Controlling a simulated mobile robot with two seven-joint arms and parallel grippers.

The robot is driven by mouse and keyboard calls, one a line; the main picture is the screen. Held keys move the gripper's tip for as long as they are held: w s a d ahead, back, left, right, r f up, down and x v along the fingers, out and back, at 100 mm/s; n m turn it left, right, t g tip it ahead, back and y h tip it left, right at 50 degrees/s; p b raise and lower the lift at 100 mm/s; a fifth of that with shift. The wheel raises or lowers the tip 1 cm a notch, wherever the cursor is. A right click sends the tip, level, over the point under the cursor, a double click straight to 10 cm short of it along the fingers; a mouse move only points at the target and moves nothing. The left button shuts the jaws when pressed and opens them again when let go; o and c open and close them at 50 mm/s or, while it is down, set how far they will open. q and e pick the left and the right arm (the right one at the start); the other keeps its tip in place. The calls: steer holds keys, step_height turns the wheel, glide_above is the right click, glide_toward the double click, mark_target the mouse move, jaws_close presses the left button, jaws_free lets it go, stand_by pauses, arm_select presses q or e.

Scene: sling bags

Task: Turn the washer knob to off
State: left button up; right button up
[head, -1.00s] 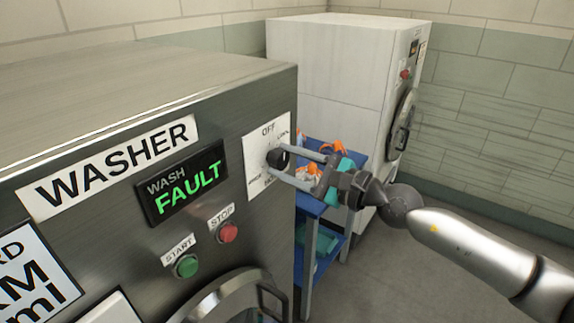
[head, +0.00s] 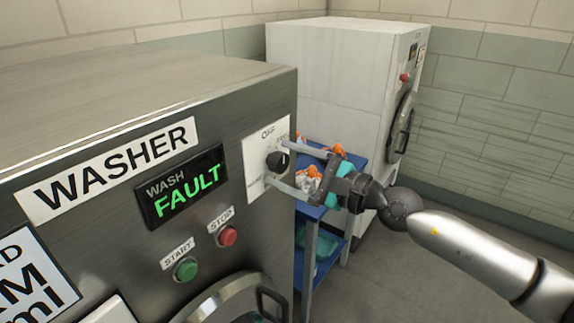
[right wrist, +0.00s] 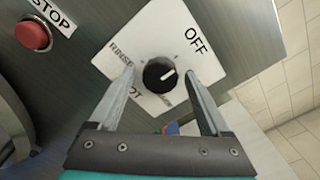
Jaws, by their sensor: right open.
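The washer knob (head: 277,161) is a round black dial on a white label plate (head: 256,160) at the right of the washer's front panel. In the right wrist view the knob (right wrist: 160,75) has a white mark pointing right and slightly up, not straight at the word OFF (right wrist: 195,40). My right gripper (head: 277,163) is open, with one finger on either side of the knob in the picture. In the right wrist view, gaps show between the knob and both fingers (right wrist: 159,78). My left gripper is out of view.
The washer's display (head: 181,187) reads WASH FAULT. A green start button (head: 186,269) and a red stop button (head: 228,236) sit below it. A blue cart (head: 311,255) with orange and teal items stands behind the gripper, beside a white machine (head: 340,85).

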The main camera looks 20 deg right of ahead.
steer(key=b+v, duration=0.2)
steer(key=v, duration=0.1)
steer(key=b+v, duration=0.2)
steer(key=shift+s+f, duration=0.1)
steer(key=shift+f, duration=0.25)
steer(key=b, duration=0.5)
glide_toward(284, 168)
steer(key=shift+r+v, duration=0.15)
steer(key=shift+v, duration=1.3)
steer(key=shift+r+v, duration=0.15)
steer(key=shift+v, duration=1.35)
steer(key=shift+d, duration=0.1)
steer(key=shift+d, duration=0.1)
